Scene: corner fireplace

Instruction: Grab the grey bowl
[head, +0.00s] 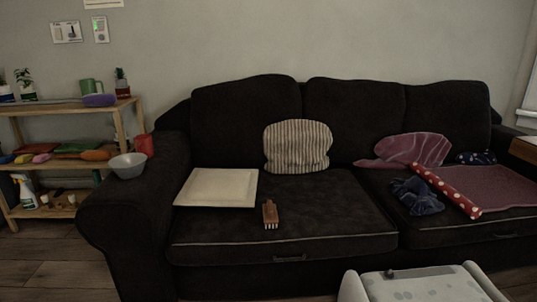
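The grey bowl (128,166) rests on the left armrest of the dark sofa, near the armrest's back part. It looks upright and open at the top. A red cup-like object (144,145) stands close behind it, to the right. My gripper does not show in the head view. A pale part of my own body shows at the bottom right, well away from the bowl.
The dark sofa (280,233) fills the middle. A pale square board (217,187), a brush (270,214) and a striped cushion (297,147) are on its seat. A wooden shelf (62,107) with several items stands left of it. Bare floor (60,275) shows at lower left.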

